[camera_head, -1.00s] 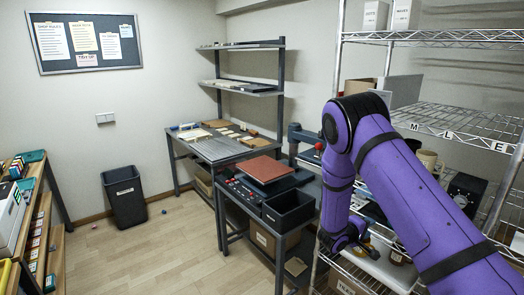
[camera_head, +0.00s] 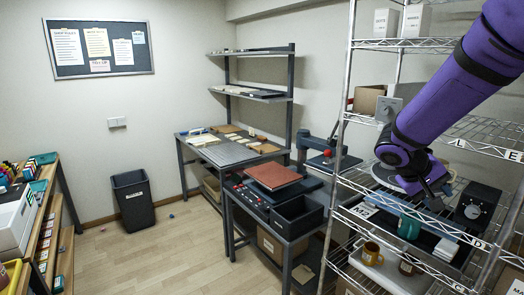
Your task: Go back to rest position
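My purple arm comes down from the upper right and ends over the wire shelving on the right. My gripper (camera_head: 433,192) is a small dark shape above the shelf that holds a green mug (camera_head: 408,227). Its fingers are too small and dark to tell whether they are open or shut, and I see nothing clearly held. A tan-orange mug (camera_head: 371,253) and a brown mug (camera_head: 406,266) stand on a lower shelf. A press with a red-brown top plate (camera_head: 273,176) stands on a dark bench left of the shelving, apart from my gripper.
Wire shelf posts (camera_head: 341,130) and shelf edges surround my arm closely. A black device (camera_head: 478,205) stands right of my gripper. A black bin (camera_head: 133,200) stands by the back wall.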

